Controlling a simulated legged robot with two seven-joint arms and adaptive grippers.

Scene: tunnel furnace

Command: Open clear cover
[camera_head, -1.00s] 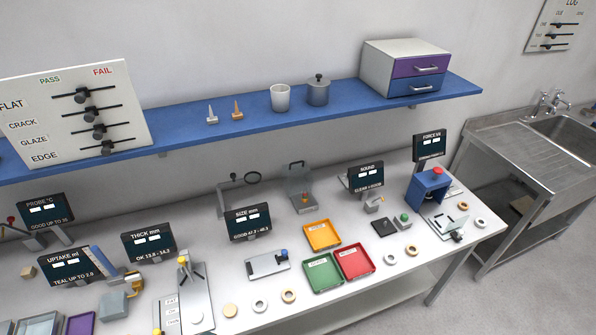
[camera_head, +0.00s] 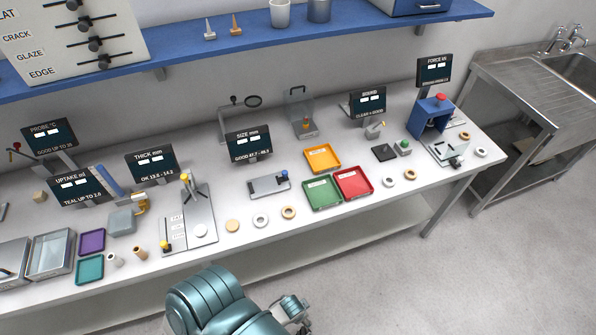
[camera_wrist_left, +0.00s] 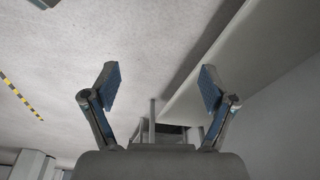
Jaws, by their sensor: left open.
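A clear upright cover (camera_head: 299,105) with a handle on top stands at the back of the table, with a small coloured part at its foot. A second clear pane (camera_head: 452,151) is tilted over a small fixture at the right front; I cannot tell which of them the task names. My left gripper (camera_wrist_left: 158,88) is open and empty in the left wrist view, with floor and the table's edge beyond its fingers. A teal arm part of mine shows at the bottom of the head view, below the table's front edge. My right gripper is not in view.
Orange (camera_head: 322,158), red (camera_head: 353,183) and green (camera_head: 321,193) trays lie in front of the upright cover. The size display (camera_head: 249,145) and sound display (camera_head: 368,103) stand on either side. A blue press (camera_head: 430,117) is at the right. Several rings lie along the front.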

